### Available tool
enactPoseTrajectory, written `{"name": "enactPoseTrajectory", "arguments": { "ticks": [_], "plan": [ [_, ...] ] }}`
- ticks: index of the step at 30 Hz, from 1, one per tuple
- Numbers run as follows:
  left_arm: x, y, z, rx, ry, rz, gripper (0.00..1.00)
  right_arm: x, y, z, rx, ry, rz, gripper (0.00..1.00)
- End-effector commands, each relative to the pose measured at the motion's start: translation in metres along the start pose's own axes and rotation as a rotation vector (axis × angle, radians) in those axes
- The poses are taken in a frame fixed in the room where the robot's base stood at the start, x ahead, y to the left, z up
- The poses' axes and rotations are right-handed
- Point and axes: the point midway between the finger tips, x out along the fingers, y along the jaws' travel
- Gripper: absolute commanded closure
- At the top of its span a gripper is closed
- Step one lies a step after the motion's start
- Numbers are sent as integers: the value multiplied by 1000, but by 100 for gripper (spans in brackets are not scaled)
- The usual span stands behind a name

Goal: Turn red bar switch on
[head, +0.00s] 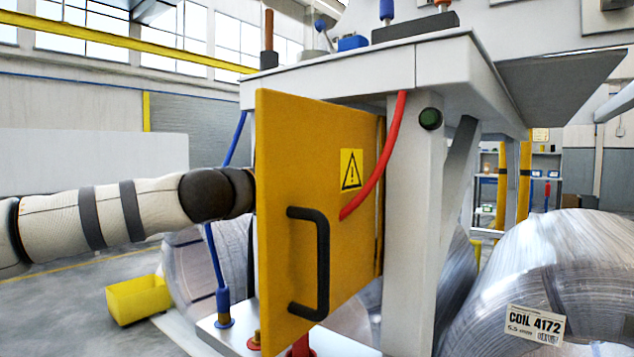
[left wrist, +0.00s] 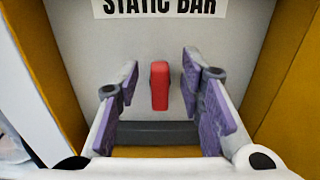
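The red bar switch (left wrist: 159,86) is a small upright red block on the grey back panel inside a yellow box, below a label reading STATIC BAR (left wrist: 160,7). My left gripper (left wrist: 160,95) is open, with one purple-padded finger on each side of the switch and gaps between. I cannot tell how far the fingertips are from the panel. In the head view, the yellow door (head: 290,170) with a black handle (head: 322,262) hides my left gripper and the switch; my left arm reaches behind it. My right gripper is not in view.
A red cable (head: 376,165) hangs across the door's right part. A post with a dark green button (head: 430,119) stands right of it. Wire coils (head: 540,270) lie at the right. A yellow bin (head: 138,299) sits on the floor at left. The box's yellow side walls flank my gripper.

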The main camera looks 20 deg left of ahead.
Motion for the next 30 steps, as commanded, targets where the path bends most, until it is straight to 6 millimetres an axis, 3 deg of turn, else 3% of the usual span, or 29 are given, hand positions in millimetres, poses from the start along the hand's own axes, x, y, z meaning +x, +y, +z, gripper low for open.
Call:
{"name": "enactPoseTrajectory", "arguments": {
  "ticks": [5, 10, 20, 30],
  "plan": [
    [0, 0, 0, 0, 1, 0, 65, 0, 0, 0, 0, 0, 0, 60],
    [0, 0, -1, 1, 1, 0, 100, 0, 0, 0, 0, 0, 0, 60],
    [0, 0, 0, 19, 0, 0, 100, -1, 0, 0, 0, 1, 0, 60],
    [-1, -5, 1, 215, -1, 0, 100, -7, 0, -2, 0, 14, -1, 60]
  ]
}}
